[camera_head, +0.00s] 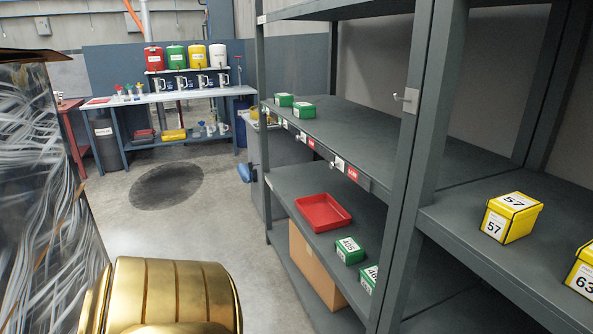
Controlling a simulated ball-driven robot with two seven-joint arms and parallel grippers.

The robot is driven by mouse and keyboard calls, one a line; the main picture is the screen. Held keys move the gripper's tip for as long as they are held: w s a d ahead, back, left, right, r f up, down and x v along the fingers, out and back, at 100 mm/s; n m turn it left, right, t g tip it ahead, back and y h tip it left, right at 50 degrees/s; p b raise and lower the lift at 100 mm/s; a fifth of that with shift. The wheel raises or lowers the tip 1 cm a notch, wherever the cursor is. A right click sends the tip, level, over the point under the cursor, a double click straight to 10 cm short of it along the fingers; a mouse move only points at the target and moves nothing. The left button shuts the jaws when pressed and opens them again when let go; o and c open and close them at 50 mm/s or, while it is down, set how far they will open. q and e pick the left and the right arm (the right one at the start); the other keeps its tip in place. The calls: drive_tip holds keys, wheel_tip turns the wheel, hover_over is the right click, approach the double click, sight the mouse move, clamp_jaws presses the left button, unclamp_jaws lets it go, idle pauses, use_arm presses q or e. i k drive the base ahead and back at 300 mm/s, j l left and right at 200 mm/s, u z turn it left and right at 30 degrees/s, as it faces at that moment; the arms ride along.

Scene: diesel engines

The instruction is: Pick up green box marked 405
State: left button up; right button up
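A green box with a white label (350,251) stands on the middle shelf of the grey rack, to the right of a red tray. Its label seems to read 405, but the print is small. A second green box (368,279) stands nearer on the same shelf; its label starts with 40, and a rack post partly hides it. Two more green boxes, one farther (283,100) and one nearer (303,110), stand on the shelf above; their labels are too small to read. Neither of my grippers is in view.
The red tray (323,212) sits on the middle shelf, above a cardboard box (315,265). Yellow boxes marked 57 (511,217) and 63 (583,272) stand on the right shelf. A plastic-wrapped block (45,190) fills the left. Open floor (180,235) lies between, with a dark stain.

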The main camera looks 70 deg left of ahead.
sight(347, 248)
drive_tip(key=k+j+u, duration=0.15)
drive_tip(key=j, duration=1.35)
drive_tip(key=j+u, duration=0.15)
drive_tip(key=j, duration=1.35)
drive_tip(key=i+j+u, duration=0.15)
drive_tip(key=j, duration=1.35)
